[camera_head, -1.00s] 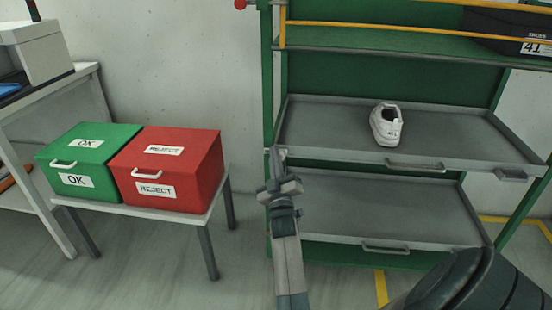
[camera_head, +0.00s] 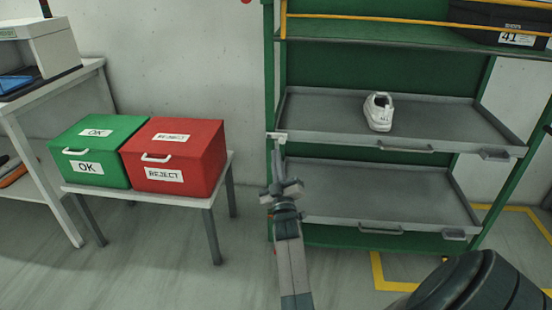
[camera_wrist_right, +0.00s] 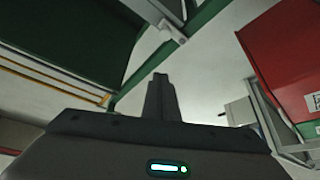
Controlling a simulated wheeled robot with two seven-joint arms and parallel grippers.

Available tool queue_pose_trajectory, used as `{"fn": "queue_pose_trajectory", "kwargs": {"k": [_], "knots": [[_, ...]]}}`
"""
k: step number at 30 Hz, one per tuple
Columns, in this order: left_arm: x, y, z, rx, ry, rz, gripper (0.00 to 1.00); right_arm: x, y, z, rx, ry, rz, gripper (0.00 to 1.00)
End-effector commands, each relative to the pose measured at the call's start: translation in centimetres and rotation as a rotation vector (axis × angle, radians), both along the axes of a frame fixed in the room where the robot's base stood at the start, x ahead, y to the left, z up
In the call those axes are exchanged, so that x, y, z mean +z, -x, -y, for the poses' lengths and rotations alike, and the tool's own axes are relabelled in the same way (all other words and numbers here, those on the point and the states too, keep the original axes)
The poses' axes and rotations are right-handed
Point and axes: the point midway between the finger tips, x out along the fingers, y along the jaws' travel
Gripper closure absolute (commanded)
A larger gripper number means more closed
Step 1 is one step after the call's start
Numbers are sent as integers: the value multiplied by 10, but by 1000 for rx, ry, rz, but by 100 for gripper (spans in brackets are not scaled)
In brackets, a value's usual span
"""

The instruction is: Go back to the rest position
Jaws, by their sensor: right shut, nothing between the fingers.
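My right gripper (camera_head: 279,165) stands in front of the left post of the green shelf rack, pointing up and away from me. In the right wrist view its fingers (camera_wrist_right: 161,98) are together, with nothing between them. A white shoe (camera_head: 378,113) rests on the upper grey tray (camera_head: 330,118) of the rack, well to the right of the gripper and apart from it. My left gripper does not show in the head view.
A green OK box (camera_head: 92,152) and a red REJECT box (camera_head: 180,157) stand shut on a low table (camera_head: 190,200) at left. The lower tray (camera_head: 390,195) is empty. A black shoe box (camera_head: 495,22) sits on the top shelf. Floor in front is open.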

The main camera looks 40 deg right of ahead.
Motion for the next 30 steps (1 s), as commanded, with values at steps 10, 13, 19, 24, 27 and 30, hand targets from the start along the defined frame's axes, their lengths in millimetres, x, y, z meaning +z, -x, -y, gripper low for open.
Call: {"fn": "queue_pose_trajectory", "kwargs": {"k": [10, 13, 19, 24, 27, 30], "knots": [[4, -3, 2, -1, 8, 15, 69, -1, 0, 0, 1, 1, 0, 100], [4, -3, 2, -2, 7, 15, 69, -1, 0, 0, 1, 1, 0, 100], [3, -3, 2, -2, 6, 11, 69, -2, 0, 0, 1, 0, -1, 100], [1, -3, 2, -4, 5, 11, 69, -5, 2, -3, 10, -8, -10, 100], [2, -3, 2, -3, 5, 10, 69, -13, 6, -10, 31, -29, -35, 100], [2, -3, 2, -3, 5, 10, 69, -29, 13, -24, 69, -68, -82, 100]]}}
